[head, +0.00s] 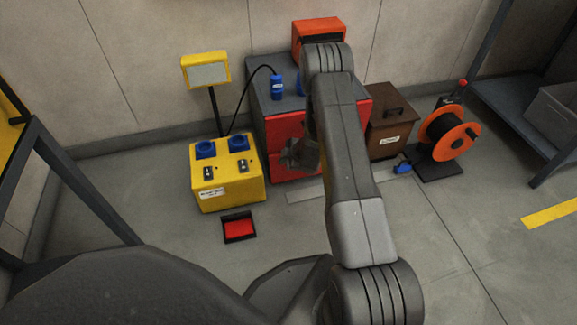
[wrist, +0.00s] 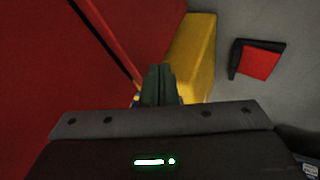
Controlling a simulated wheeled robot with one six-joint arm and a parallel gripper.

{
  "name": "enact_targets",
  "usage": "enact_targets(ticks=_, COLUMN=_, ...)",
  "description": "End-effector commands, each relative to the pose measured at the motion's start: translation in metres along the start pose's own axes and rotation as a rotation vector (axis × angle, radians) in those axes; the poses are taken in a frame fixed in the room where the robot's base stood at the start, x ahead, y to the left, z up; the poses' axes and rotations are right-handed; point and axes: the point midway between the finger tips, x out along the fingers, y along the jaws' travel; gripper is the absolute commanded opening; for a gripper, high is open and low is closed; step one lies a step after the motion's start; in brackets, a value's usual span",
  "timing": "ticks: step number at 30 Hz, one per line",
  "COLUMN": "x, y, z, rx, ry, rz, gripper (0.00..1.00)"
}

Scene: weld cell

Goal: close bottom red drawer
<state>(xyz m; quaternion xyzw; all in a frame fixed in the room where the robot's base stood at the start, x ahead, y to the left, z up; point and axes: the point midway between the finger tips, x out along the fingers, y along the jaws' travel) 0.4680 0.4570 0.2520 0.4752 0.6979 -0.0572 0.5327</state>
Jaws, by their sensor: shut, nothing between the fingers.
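The grey cabinet (head: 262,95) stands against the back wall with red drawer fronts. The bottom red drawer (head: 286,170) shows low on the cabinet, partly hidden behind my gripper and arm. My gripper (head: 290,157) is in front of the red fronts, small and dark in the head view. In the wrist view my gripper's fingers (wrist: 160,72) are together with nothing between them. A large red face (wrist: 50,60) fills the left of that view, with a dark line across it. I cannot tell how far the bottom drawer stands out, or whether my fingers touch it.
A yellow box (head: 228,178) with blue sockets stands left of the cabinet, close to my gripper. A small red-lined tray (head: 239,228) lies on the floor. A brown box (head: 391,125) and an orange cable reel (head: 450,132) stand right.

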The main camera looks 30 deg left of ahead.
Motion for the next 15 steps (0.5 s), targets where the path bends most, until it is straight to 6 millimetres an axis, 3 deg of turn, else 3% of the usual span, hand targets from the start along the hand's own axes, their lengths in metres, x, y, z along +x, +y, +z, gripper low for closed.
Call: enact_targets(ticks=15, x=0.0062, y=0.0124, z=0.0004, rx=0.002, ry=-0.001, rz=-0.001, gripper=0.00)
